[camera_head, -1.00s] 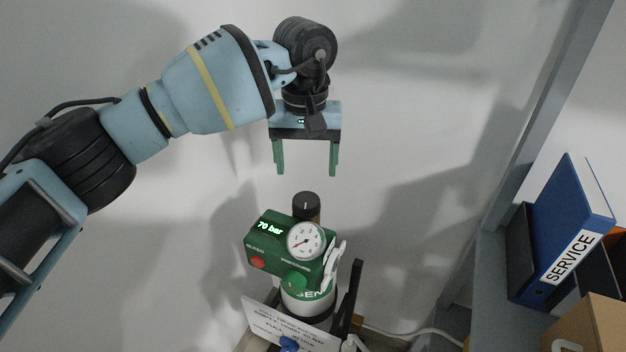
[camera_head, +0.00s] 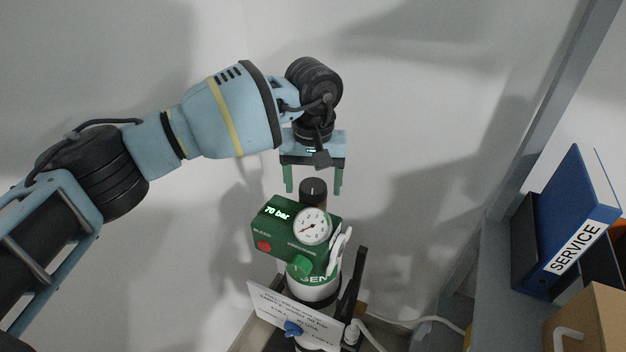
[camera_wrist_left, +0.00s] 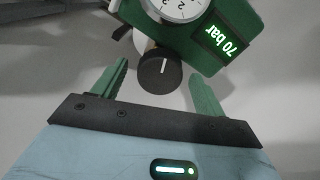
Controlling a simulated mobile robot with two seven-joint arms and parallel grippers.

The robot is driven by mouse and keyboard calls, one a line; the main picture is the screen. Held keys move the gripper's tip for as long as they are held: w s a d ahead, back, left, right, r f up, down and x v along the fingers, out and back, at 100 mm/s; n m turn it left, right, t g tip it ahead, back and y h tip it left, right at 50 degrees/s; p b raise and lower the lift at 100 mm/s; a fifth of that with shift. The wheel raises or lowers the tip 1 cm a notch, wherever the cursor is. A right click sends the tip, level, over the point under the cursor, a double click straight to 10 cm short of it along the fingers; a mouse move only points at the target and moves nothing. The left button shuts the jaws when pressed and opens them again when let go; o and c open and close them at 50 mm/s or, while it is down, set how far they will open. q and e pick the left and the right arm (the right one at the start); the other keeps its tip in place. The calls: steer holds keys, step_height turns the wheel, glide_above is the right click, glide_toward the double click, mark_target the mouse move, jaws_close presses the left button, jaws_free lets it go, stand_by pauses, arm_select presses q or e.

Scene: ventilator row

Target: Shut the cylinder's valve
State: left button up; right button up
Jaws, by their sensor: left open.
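The cylinder (camera_head: 314,282) stands upright below my left gripper, with a green regulator block (camera_head: 272,232) on top. The block carries a lit "70 bar" display, a red button, a green knob and a round white gauge (camera_head: 312,227). The black valve knob (camera_head: 313,190) sits at the top behind the gauge; it also shows in the left wrist view (camera_wrist_left: 160,72) with a white line on it. My left gripper (camera_head: 314,190) points down, open, its green fingers just above and to either side of the valve knob. In the left wrist view the knob lies between the fingertips, with no contact visible.
A white sign card (camera_head: 296,315) and a black upright bar (camera_head: 354,292) are close to the cylinder. At right, a grey shelf (camera_head: 492,285) holds a blue SERVICE binder (camera_head: 568,225) and a cardboard box (camera_head: 590,320). The wall behind is bare.

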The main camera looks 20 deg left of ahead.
arm_select(q)
steer(key=c, duration=1)
